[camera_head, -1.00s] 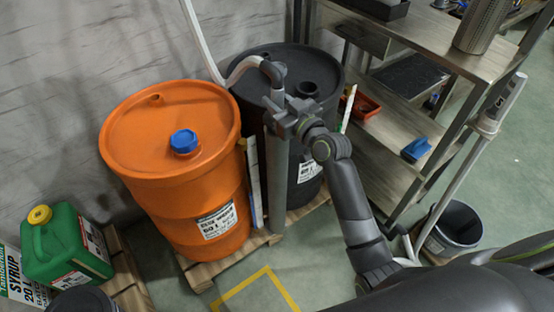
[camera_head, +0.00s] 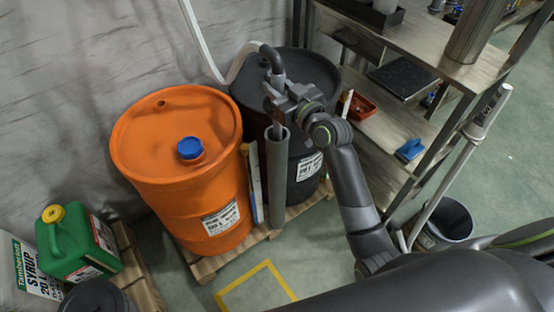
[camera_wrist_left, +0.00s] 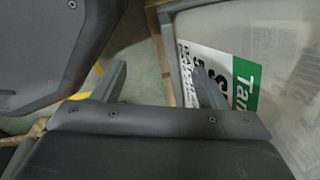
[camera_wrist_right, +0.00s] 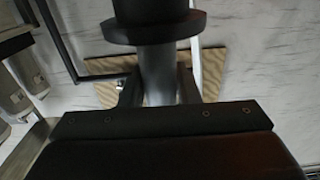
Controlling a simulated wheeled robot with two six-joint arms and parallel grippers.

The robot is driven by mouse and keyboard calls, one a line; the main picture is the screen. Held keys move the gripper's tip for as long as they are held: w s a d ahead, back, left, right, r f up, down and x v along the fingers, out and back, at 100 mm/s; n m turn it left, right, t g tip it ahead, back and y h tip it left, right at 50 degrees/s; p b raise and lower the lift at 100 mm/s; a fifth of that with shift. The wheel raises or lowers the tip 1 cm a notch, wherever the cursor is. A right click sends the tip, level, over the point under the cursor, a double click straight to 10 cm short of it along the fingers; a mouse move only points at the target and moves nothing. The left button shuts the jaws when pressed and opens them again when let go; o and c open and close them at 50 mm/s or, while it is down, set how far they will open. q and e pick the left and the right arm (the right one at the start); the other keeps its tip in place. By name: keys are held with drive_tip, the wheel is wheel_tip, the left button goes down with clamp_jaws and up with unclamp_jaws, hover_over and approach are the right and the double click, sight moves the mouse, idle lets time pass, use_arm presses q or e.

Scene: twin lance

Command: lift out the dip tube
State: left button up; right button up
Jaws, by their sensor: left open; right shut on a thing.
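In the right wrist view the pipe (camera_wrist_right: 158,75) sits between the fingers, under a dark collar. My left gripper (camera_wrist_left: 155,85) is open and empty near a pale labelled container (camera_wrist_left: 285,60).
An orange drum (camera_head: 178,120) with a blue cap stands left of the tube on the pallet (camera_head: 205,268). A green canister (camera_head: 78,245) is at lower left. A metal shelf (camera_head: 430,45), leaning pole (camera_head: 460,160) and dark bucket (camera_head: 455,220) are right. Taped floor in front is clear.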

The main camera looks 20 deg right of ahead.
sight(277, 55)
wheel_tip(277, 55, up, 4)
drive_tip(key=p, duration=0.3)
drive_tip(key=shift+a+r, duration=0.1)
wheel_tip(277, 55, up, 3)
drive_tip(key=p, duration=0.2)
drive_tip(key=shift+r+p, duration=0.15)
drive_tip(key=shift+p, duration=0.25)
wheel_tip(277, 55, up, 3)
drive_tip(key=p, duration=0.3)
drive_tip(key=shift+r, duration=0.1)
use_arm(q)
wheel_tip(277, 55, up, 9)
drive_tip(key=s, duration=0.1)
drive_tip(key=shift+s+a+r+p, duration=0.2)
drive_tip(key=shift+s+p, duration=0.15)
use_arm(e)
drive_tip(key=shift+r, duration=0.5)
use_arm(q)
drive_tip(key=shift+r, duration=0.1)
use_arm(e)
drive_tip(key=shift+r, duration=0.1)
use_arm(q)
wheel_tip(277, 55, up, 19)
drive_tip(key=p, duration=1.9)
drive_tip(key=shift+w, duration=0.15)
use_arm(e)
wheel_tip(277, 55, up, 22)
use_arm(q)
drive_tip(key=shift+r, duration=0.1)
